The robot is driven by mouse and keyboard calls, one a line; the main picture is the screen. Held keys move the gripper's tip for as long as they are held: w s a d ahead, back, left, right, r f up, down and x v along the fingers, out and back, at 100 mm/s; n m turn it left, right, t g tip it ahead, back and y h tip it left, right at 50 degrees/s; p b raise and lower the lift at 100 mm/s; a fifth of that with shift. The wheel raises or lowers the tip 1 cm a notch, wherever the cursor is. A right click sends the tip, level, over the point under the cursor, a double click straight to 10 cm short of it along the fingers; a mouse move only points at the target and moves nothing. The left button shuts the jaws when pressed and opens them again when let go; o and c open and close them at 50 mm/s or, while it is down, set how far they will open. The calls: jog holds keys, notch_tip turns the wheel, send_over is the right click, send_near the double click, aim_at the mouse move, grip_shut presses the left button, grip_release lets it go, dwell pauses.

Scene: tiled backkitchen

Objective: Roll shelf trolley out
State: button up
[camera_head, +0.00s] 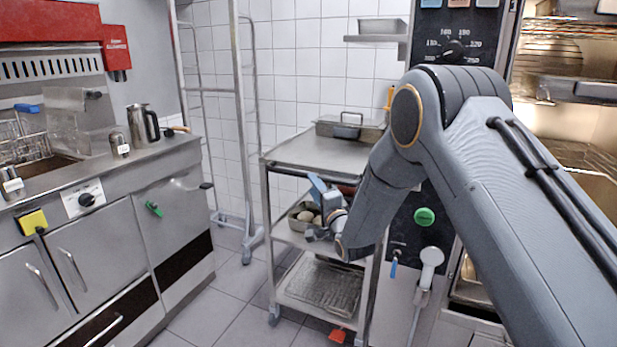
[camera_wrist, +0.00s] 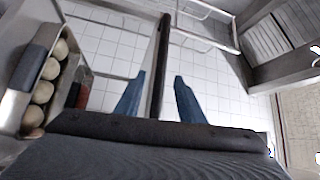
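The steel shelf trolley (camera_head: 310,152) stands in the middle of the head view, on castors, with a flat top and two lower shelves. A pan (camera_head: 293,219) with several round pale items sits on its middle shelf; the pan also shows at left in the wrist view (camera_wrist: 15,110). My gripper (camera_head: 316,208) is at the trolley's front, below the top's edge. In the wrist view my gripper (camera_wrist: 158,90) is open, with a dark bar (camera_wrist: 161,60) between its blue fingers. I cannot tell whether the fingers touch the bar. My forearm hides the trolley's right part.
A tall wheeled frame (camera_head: 239,110) stands behind, left of the trolley. An oven (camera_head: 565,100) is close on the right, with a hand shower (camera_head: 430,258). Tiled floor (camera_head: 225,305) is free in front.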

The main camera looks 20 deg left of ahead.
jog(key=shift+x, duration=3.8)
grip_shut()
